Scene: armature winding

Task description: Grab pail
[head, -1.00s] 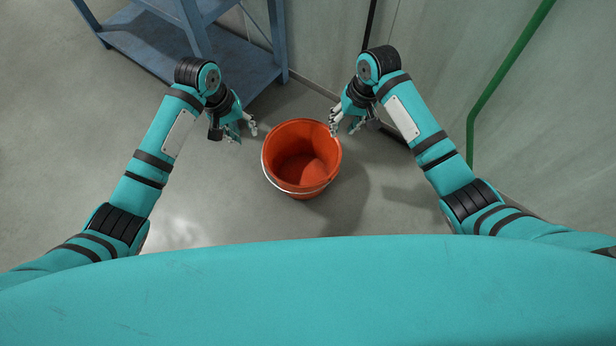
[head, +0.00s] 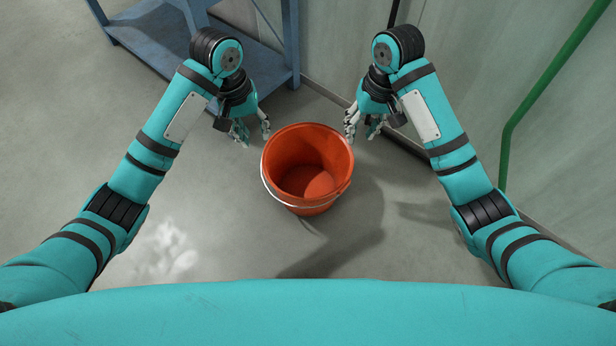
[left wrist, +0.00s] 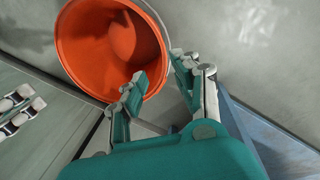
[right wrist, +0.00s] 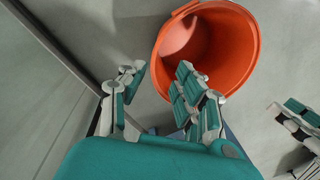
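The orange pail (head: 302,156) stands upright on the floor, its open top facing up and looking empty. Its thin white handle (head: 268,190) hangs down along the near left side. My left gripper (head: 253,133) is beside the pail's upper left rim, open and empty. My right gripper (head: 361,130) is beside the upper right rim, open and empty. The left wrist view shows the pail (left wrist: 80,45) past the spread fingers, one overlapping its rim. The right wrist view shows the pail (right wrist: 235,50) behind one finger. I cannot tell whether any fingertip touches it.
A blue metal shelf (head: 160,45) stands at the back left. A pale wall (head: 470,60) with a green pipe (head: 540,90) runs along the right. A dark post (head: 393,12) stands behind my right gripper. The floor (head: 70,150) at the left is clear.

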